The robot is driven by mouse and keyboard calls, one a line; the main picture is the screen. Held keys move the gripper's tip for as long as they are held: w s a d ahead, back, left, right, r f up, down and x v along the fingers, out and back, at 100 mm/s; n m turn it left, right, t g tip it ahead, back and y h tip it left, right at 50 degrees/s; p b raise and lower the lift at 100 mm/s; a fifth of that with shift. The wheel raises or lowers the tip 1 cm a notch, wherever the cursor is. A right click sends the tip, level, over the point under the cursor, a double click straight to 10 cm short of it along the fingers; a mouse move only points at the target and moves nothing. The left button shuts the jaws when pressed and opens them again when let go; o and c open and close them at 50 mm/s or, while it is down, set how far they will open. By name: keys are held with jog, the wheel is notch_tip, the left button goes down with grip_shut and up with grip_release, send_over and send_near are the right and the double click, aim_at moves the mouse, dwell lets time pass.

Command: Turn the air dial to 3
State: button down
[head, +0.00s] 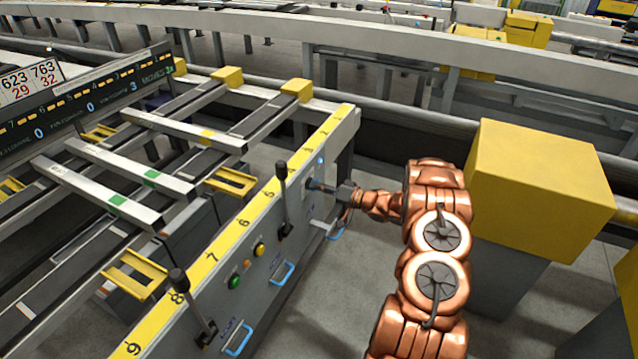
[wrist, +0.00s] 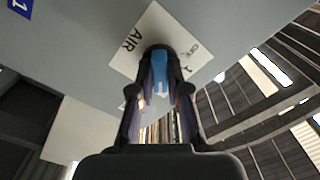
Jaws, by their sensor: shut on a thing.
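The air dial shows in the wrist view as a dark round knob with a blue grip (wrist: 160,72), on a white plate (wrist: 133,62) lettered AIR. My gripper (wrist: 160,90) is shut on the blue grip, one finger on each side. The fingers and knob hide most of the plate's markings, so I cannot read which number the dial points to. In the head view my gripper (head: 318,186) reaches the grey panel face (head: 216,287) from the right. The dial there is small and mostly hidden by the gripper.
Two black-knobbed levers (head: 283,205) (head: 194,305) stand out from the panel, left of my gripper. Green (head: 235,282) and yellow (head: 259,249) buttons and blue handles (head: 283,273) are on its face. A large yellow block (head: 540,185) stands close to my arm's right.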

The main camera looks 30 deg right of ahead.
jog(key=shift+d+r+m+p, duration=0.15)
jog(key=shift+m+p, duration=0.2)
jog(key=shift+m, duration=0.75)
jog(key=shift+w, duration=0.1)
jog(key=c, duration=1.1)
grip_release()
jog(key=shift+c, duration=0.2)
jog(key=v, duration=1.2)
